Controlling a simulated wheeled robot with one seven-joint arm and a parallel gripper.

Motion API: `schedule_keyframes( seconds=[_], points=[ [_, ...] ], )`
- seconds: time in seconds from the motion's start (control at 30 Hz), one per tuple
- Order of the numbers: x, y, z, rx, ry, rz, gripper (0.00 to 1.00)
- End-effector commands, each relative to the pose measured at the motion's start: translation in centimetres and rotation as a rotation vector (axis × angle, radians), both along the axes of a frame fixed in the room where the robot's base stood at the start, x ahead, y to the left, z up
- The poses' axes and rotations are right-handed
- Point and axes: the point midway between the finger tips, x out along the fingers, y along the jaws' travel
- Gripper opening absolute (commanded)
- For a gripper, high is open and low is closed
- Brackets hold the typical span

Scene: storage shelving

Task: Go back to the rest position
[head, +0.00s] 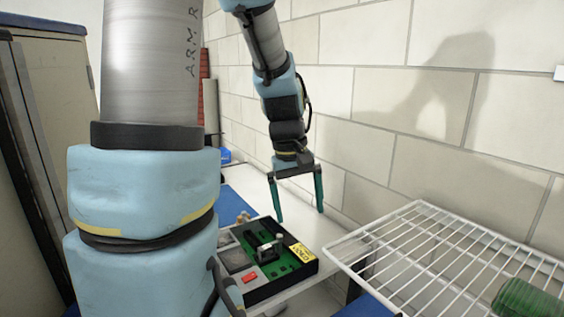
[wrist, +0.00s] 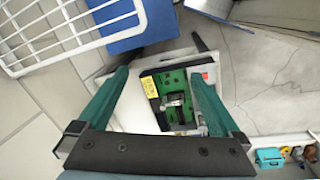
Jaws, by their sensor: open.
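My gripper (head: 298,203) hangs from my arm above the white shelf surface, its two green fingers spread apart and pointing down. It is empty. In the wrist view my gripper (wrist: 160,105) also shows open, with a finger on each side of a black and green box. That box (head: 285,262) lies below and in front of the fingers in the head view, apart from them. It has a yellow label, a red part and a dark part with a light knob on top. The box also shows in the wrist view (wrist: 172,80).
A white wire rack (head: 372,247) stands at the right, with a green ribbed object (head: 528,300) on it. A pale block wall (head: 400,110) rises close behind my arm. A tan cabinet (head: 55,90) stands at the left. Several small items (wrist: 285,155) lie at the wrist view's lower right.

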Motion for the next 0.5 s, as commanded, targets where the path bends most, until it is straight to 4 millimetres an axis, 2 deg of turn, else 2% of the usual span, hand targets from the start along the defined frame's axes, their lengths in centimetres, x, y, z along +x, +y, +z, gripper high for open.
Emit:
schedule_keyframes(
  seconds=[0.03,0.1,0.3,0.5],
  points=[
    [-0.3,2.1,-0.6,0.026,-0.038,-0.031,1.0],
    [-0.8,4.6,-1.3,0.063,-0.094,-0.091,1.0],
    [-2.7,10.6,-2.8,0.165,-0.225,-0.268,1.0],
    [-3.1,10.5,-6.9,0.165,-0.206,-0.284,1.0]
  ],
)
